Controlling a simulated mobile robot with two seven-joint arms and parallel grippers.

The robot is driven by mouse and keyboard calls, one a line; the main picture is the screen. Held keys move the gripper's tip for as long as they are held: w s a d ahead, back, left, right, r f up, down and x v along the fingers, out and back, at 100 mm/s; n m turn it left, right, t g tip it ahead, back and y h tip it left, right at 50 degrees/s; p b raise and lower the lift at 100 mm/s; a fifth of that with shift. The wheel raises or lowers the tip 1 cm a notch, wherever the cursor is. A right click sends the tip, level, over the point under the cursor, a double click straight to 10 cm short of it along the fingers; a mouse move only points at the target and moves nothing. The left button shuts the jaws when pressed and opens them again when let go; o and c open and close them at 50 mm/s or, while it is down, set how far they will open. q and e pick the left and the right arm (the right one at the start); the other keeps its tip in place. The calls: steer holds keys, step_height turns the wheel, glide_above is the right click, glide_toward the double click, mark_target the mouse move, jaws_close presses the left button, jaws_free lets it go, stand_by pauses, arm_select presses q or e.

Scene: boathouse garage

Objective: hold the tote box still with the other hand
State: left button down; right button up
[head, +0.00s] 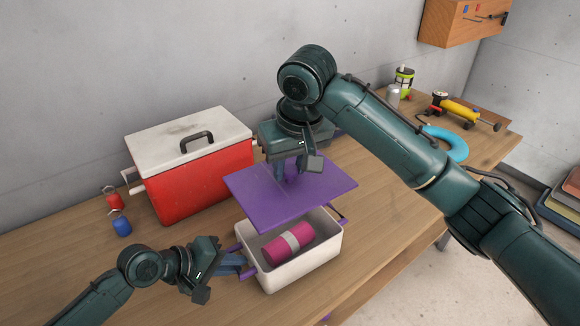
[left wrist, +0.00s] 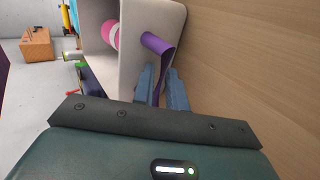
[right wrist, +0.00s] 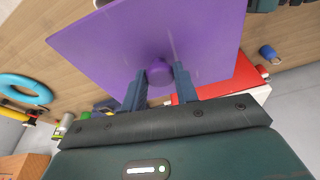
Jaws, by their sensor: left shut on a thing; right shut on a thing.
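The white tote box (head: 290,278) stands on the wooden workbench with its top open. A magenta roll with a pale band (head: 288,243) lies inside it. My left gripper (head: 240,265) is shut on the purple handle (left wrist: 158,50) at the box's left side. My right gripper (head: 290,172) is shut on the knob (right wrist: 159,75) of the purple lid (head: 300,200). The lid is held above the box, apart from it and a little tilted, over the box's back part. The box's back rim is hidden behind the lid.
A red cooler (head: 200,180) with a white lid stands behind to the left. Red (head: 111,196) and blue (head: 122,224) small items sit beside it. A cyan ring (head: 445,143) and a yellow tool (head: 460,108) lie at the far right. The bench front right is clear.

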arm_select(q)
steer(key=c, duration=1.6)
jaws_free()
steer(key=shift+s+f, duration=0.1)
steer(key=shift+f, duration=0.2)
steer(key=shift+c, duration=0.2)
steer(key=o, duration=0.3)
steer(key=shift+r, duration=0.2)
